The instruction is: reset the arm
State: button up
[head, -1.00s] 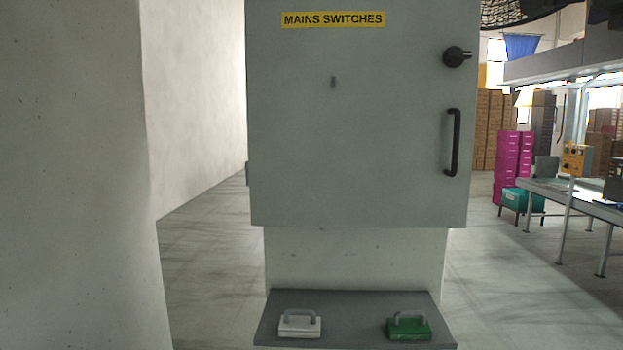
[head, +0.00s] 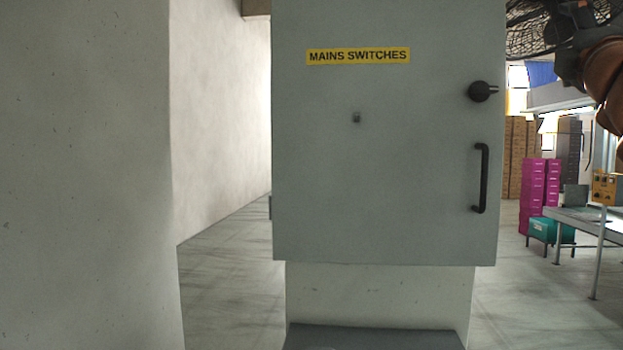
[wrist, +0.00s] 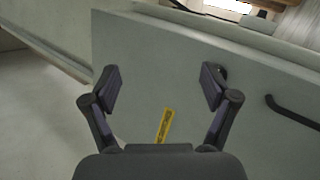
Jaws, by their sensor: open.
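My gripper (wrist: 160,90) is open and empty in the wrist view, its two dark fingers spread wide. In that view the grey cabinet (wrist: 180,55) lies beyond the fingers, with its yellow label (wrist: 165,126) between them and its black handle (wrist: 292,112) to the right. The right finger covers part of the round knob. In the head view, part of my arm (head: 590,60) shows at the upper right edge; the gripper's fingers are not clearly visible there.
The closed cabinet (head: 390,190) marked MAINS SWITCHES stands ahead, with a grey shelf (head: 375,338) below. A pale wall (head: 80,180) stands close at left. Magenta boxes (head: 533,195) and a workbench (head: 590,218) are at the right. Open floor (head: 230,290) shows left of the cabinet.

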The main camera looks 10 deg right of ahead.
jog(key=w+f+m+g+y, duration=0.1)
jog(key=w+f+m+g, duration=0.2)
jog(key=f, duration=0.7)
jog(key=w+f+m+g, duration=0.1)
jog(key=f+m+g, duration=0.3)
jog(key=f, duration=0.5)
jog(key=w+f+m+g+y, duration=0.15)
jog(key=f+m, duration=0.35)
jog(key=f, duration=0.5)
jog(key=a+f+m+g+y, duration=0.1)
jog(key=a+f+g+y, duration=0.45)
jog(key=f, duration=0.85)
jog(key=s+a+f+g+y+p, duration=0.1)
jog(key=s+a+f, duration=0.3)
jog(key=a+f, duration=0.3)
jog(key=s+a+f+g, duration=0.2)
jog(key=s+a+f, duration=0.2)
jog(key=a+f, duration=0.25)
jog(key=s+a+f+g+y, duration=0.1)
jog(key=s+a+f+g, duration=0.1)
jog(key=s+a+f, duration=0.3)
jog(key=s+a+f+g+y, duration=0.2)
jog(key=s+a+f, duration=0.3)
jog(key=s, duration=0.6)
jog(key=shift+s+a+f+m+g+p, duration=0.15)
jog(key=shift+s+a+m+g+p, duration=0.2)
jog(key=shift+a+g, duration=0.6)
